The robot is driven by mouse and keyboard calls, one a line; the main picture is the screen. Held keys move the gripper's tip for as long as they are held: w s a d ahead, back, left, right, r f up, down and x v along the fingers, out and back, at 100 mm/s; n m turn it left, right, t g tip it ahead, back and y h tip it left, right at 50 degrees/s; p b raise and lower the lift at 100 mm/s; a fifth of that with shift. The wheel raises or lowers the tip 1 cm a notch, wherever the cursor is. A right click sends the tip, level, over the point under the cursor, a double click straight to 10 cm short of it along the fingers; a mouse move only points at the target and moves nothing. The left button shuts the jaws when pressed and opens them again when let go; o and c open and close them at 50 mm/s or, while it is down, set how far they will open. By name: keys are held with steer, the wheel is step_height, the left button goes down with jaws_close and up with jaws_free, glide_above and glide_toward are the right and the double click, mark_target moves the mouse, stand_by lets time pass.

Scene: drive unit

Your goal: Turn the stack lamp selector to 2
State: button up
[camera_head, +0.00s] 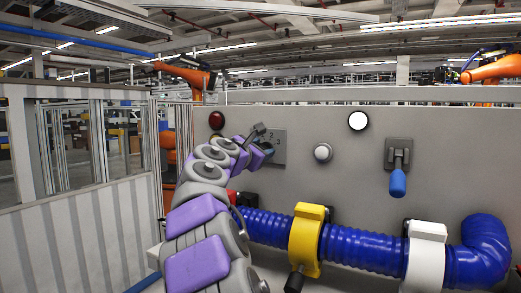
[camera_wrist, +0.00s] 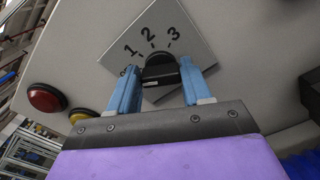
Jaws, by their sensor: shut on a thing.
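The lamp selector is a black knob (camera_wrist: 160,70) on a light grey plate (camera_wrist: 195,42) marked 1, 2 and 3, with a further mark at the left that is hard to read. My gripper (camera_wrist: 160,67) has its blue fingers on either side of the knob, shut on it. Which number the knob points to is not clear. In the head view the plate (camera_head: 278,146) shows on the grey panel, and my gripper (camera_head: 262,147) reaches it from the left, hiding the knob.
A red dome (camera_head: 217,119) sits above left of the plate. To the right are a lit white lamp (camera_head: 358,120), a round grey knob (camera_head: 323,152) and a blue-handled lever (camera_head: 398,180). Below runs a blue hose (camera_head: 362,249) with yellow (camera_head: 305,240) and white (camera_head: 426,255) clamps.

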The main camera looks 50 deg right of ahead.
steer(key=shift+c, duration=1.3)
